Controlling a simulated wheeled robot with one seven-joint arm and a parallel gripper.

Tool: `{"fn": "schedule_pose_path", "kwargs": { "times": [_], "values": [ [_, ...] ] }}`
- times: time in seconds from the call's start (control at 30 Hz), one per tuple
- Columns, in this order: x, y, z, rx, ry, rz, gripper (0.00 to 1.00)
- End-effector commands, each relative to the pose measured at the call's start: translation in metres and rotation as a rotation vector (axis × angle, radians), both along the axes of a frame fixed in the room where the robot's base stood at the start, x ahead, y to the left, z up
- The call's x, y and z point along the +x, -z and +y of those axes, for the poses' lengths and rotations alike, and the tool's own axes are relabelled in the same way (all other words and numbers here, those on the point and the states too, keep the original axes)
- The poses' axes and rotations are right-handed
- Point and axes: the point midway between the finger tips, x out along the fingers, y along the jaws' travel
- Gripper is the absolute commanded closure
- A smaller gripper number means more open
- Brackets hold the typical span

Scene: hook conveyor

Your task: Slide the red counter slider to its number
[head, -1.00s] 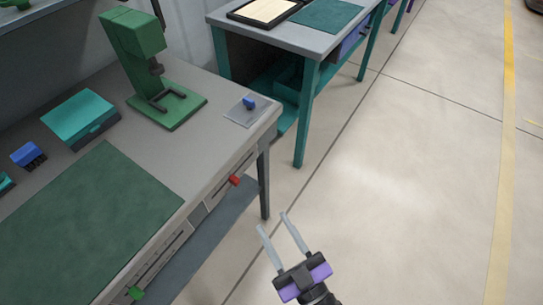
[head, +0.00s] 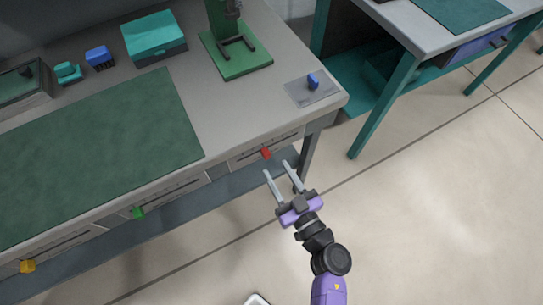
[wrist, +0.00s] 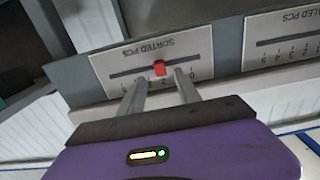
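The red slider (head: 265,153) sits in a slot on a white scale panel (head: 250,160) at the right end of the bench's front edge. In the wrist view the red slider (wrist: 159,68) stands on the dark slot of a panel (wrist: 110,64) reading "SORTED PCS" upside down, right of the slot's middle. The small numbers below it are partly hidden by my fingers. My gripper (head: 277,168) is open and empty just in front of the panel. In the wrist view my gripper (wrist: 159,78) has its fingertips on either side of the slider's position, without visible contact.
A green slider (head: 138,213) and a yellow slider (head: 27,266) sit on other panels further left. A green mat (head: 100,150), teal box (head: 153,38), green press stand (head: 236,50) and blue knob (head: 313,81) are on the bench. The floor (head: 430,220) at right is clear.

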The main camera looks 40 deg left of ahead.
Motion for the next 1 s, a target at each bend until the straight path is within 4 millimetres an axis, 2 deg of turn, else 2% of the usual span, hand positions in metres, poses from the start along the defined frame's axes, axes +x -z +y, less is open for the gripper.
{"fn": "schedule_pose_path", "kwargs": {
  "times": [0.1,0.3,0.7,0.77,0.9,1.0],
  "values": [
    [0.008,0.001,0.019,0.001,-0.001,-0.003,0.6],
    [0.017,0.0,0.041,0.001,-0.001,-0.004,0.6],
    [0.021,0.0,0.049,0.001,0.001,-0.001,0.6],
    [0.021,0.0,0.049,0.001,0.002,-0.001,0.7],
    [0.021,0.0,0.049,0.001,0.002,-0.001,0.97],
    [0.021,0.0,0.049,0.001,0.002,-0.001,1.0]
  ]
}}
